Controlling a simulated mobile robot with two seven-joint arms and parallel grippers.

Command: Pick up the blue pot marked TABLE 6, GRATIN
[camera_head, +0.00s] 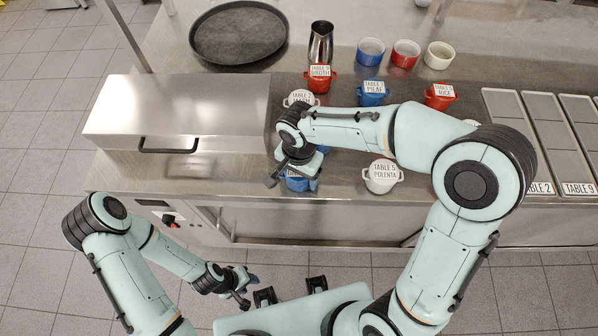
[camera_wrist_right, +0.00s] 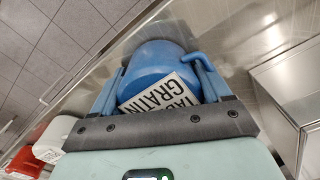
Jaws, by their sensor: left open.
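The blue pot marked GRATIN (camera_wrist_right: 158,66) fills the middle of the right wrist view, its label partly cut off by the gripper. In the head view the blue pot (camera_head: 303,184) stands at the counter's front edge, partly hidden by my right gripper (camera_head: 293,176). The right gripper is down at the pot, with its fingers on either side of it; whether they are closed on it I cannot tell. My left gripper (camera_head: 243,289) is open and empty, low in front of the counter.
A white POLENTA pot (camera_head: 382,178) stands right of the gripper. Red BROTH (camera_head: 319,79), blue PILAF (camera_head: 372,93) and red RICE (camera_head: 440,97) pots stand behind. A steel box (camera_head: 178,110) is at left, a round tray (camera_head: 238,32) behind it. Flat labelled trays (camera_head: 553,135) are at right.

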